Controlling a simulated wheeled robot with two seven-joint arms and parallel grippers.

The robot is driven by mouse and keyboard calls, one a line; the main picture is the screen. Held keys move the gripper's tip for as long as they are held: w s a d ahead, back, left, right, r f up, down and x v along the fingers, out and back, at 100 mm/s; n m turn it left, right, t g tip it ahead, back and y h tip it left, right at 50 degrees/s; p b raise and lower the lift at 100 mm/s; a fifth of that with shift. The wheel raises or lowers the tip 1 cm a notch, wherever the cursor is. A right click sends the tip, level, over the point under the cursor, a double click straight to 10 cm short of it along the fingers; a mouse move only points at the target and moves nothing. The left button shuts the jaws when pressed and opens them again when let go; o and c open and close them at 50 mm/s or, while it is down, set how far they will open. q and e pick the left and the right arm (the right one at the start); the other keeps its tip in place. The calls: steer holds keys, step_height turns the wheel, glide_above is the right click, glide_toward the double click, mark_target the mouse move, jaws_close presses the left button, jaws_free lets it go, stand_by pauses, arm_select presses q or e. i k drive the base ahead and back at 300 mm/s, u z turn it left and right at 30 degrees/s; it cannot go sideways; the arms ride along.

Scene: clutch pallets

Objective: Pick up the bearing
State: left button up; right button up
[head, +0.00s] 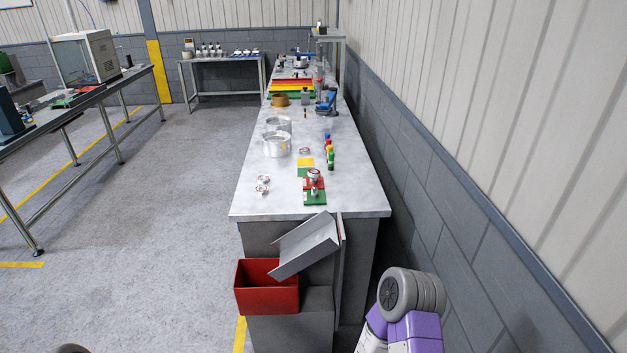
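Two small silvery-red round parts (262,184) lie on the near left of the long grey workbench (350,199). Another small round part (304,150) lies farther back, near the middle. A silvery part with a red edge (313,174) sits on the red and green pallets (315,198) near the bench's front edge. Which of these is the bearing I cannot tell at this size. Neither of my grippers is in view; only part of my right arm shows at the bottom right, away from the bench.
Two metal cylinders (277,145) stand on the bench, with small coloured bottles (329,152) to their right. A grey chute (305,246) slopes toward a red bin (267,288) at the bench front. A wall runs along the right. Open floor (170,190) lies left.

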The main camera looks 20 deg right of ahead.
mark_target(316, 174)
steer(key=u, duration=0.8)
steer(key=i, duration=5.1)
steer(key=z, duration=4.45)
steer(key=i, duration=0.3)
steer(key=z, duration=0.3)
